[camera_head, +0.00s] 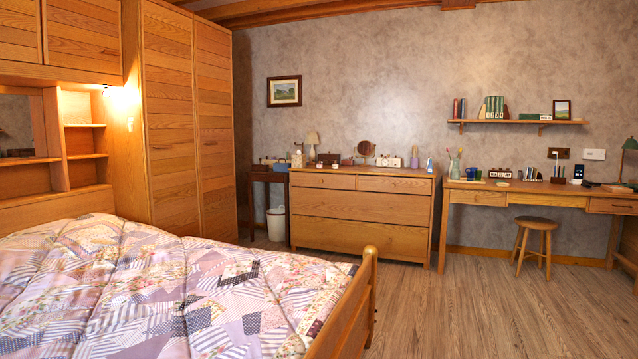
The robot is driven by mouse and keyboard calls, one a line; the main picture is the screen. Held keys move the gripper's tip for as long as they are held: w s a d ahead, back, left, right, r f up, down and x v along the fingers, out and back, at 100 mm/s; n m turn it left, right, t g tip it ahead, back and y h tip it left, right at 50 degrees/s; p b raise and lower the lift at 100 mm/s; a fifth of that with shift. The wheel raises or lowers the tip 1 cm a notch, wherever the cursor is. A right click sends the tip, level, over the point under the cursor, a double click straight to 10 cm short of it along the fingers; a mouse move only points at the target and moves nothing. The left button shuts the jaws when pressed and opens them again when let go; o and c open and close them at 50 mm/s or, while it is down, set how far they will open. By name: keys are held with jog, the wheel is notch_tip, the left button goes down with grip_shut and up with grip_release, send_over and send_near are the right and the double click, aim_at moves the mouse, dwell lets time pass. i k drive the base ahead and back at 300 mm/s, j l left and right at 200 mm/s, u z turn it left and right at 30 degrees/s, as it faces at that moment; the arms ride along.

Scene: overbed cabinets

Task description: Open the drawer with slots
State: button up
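A wooden dresser (362,241) stands against the back wall, with two small drawers on top, a left one (322,181) and a right one (396,185), above wide drawers (360,207). A wooden desk (445,228) at the right has a left drawer (478,198), a middle drawer (546,200) and a right drawer (612,206) with a dark mark on its front. All these drawers look closed. From this distance I cannot tell which drawer has slots. My gripper is not in view.
A bed with a patchwork quilt (170,285) and wooden footboard (345,312) fills the left foreground. A stool (535,240) stands before the desk. A white bin (276,224) is left of the dresser. The wood floor (470,300) at right is clear. Tall wardrobe doors (170,120) stand at left.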

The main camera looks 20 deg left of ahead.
aim_at(308, 179)
jog(key=i+l+z, duration=0.15)
jog(key=i+z, duration=0.15)
jog(key=i, duration=0.7)
jog(key=i+u, duration=0.15)
jog(key=i, duration=2.2)
jog(key=i+u, duration=0.1)
jog(key=i, duration=0.4)
jog(key=i+l+u, duration=0.1)
jog(key=i, duration=0.4)
jog(key=i+l+u, duration=0.1)
jog(key=i, duration=0.4)
jog(key=i+l+u, duration=0.1)
jog(key=i, duration=0.4)
jog(key=i+j+u, duration=0.15)
jog(key=i+u, duration=0.75)
jog(key=i+j+z, duration=0.2)
jog(key=i+j, duration=0.25)
jog(key=i+j+z, duration=0.25)
jog(key=i+j, duration=0.2)
jog(key=j, duration=0.2)
jog(key=i+j+z, duration=0.25)
jog(key=j, duration=0.15)
jog(key=j+z, duration=0.25)
jog(key=j, duration=0.2)
jog(key=j+z, duration=0.2)
jog(key=j, duration=0.25)
jog(key=i, duration=0.05)
